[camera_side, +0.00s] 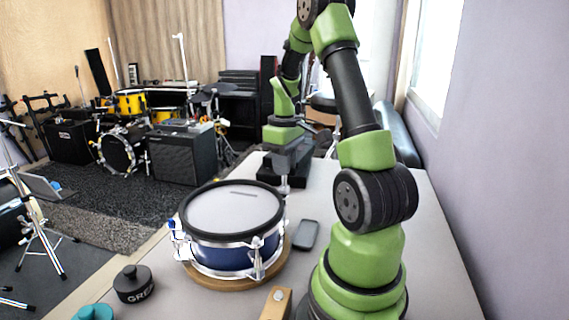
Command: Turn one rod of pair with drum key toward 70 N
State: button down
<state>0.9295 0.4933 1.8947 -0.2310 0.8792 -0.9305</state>
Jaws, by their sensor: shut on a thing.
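A drum with a blue shell (222,257), a pale mesh head (232,209) and a black rim stands on a round wooden board (222,284). Silver lugs and tension rods show around its near side. My gripper (284,183) points down at the far right edge of the drum's rim. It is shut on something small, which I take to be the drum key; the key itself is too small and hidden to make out. I cannot tell whether it sits on a rod there. The rods on the far side are hidden.
A dark phone-like device (306,235) lies right of the drum. A dark lidded pot marked "GREA" (134,285), a teal object (93,312) and a wooden block (276,303) are near the front. The table's right side (440,265) is clear.

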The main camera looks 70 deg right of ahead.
jog(key=n, duration=0.6)
jog(key=shift+n, duration=0.4)
jog(key=n, duration=0.4)
jog(key=shift+w+n, duration=0.1)
jog(key=shift+n, duration=0.3)
jog(key=n, duration=0.4)
jog(key=shift+n, duration=1)
jog(key=n, duration=0.5)
jog(key=shift+m, duration=0.9)
jog(key=shift+r, duration=1.55)
